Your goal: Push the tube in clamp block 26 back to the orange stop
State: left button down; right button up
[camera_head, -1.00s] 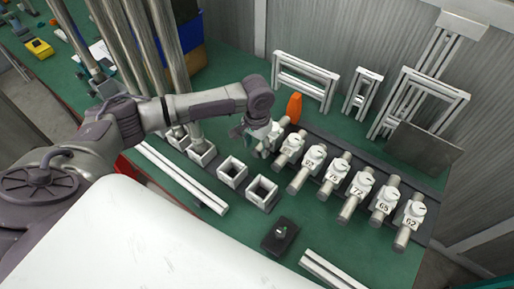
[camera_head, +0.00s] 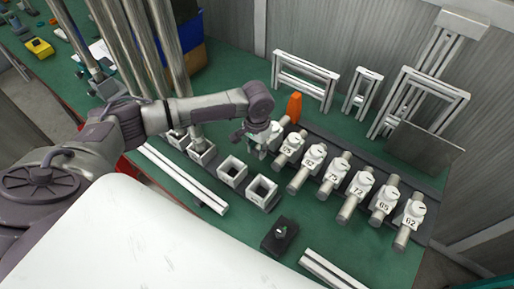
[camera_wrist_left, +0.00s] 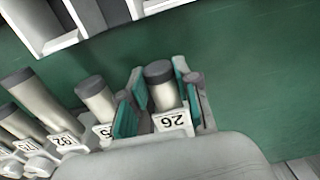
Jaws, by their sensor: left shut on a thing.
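Clamp block 26 (camera_wrist_left: 173,122) shows its label upside down in the left wrist view. Its pale tube (camera_wrist_left: 163,94) has a dark end and stands out from the block. My left gripper (camera_wrist_left: 158,92) has its teal pads on either side of this tube and is shut on it. In the head view my left gripper (camera_head: 257,137) is at the left end of the clamp row and hides much of block 26 and its tube. The orange stop (camera_head: 294,107) stands behind that end of the row. My right gripper is not in view.
Several other numbered clamp blocks with tubes, such as block 72 (camera_head: 358,193), run to the right, close beside block 26. Open square sockets (camera_head: 262,190) and a black switch box (camera_head: 280,234) lie in front. Metal frames (camera_head: 305,80) stand behind.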

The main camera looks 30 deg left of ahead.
pick_arm(q)
jog(key=shift+w+d, duration=0.15)
jog(key=shift+w, duration=0.6)
jog(key=shift+w+d, duration=0.1)
jog(key=shift+w, duration=0.65)
jog(key=c, duration=0.8)
grip_release()
notch_tip(320, 180, up, 12)
jog(key=shift+r, duration=0.1)
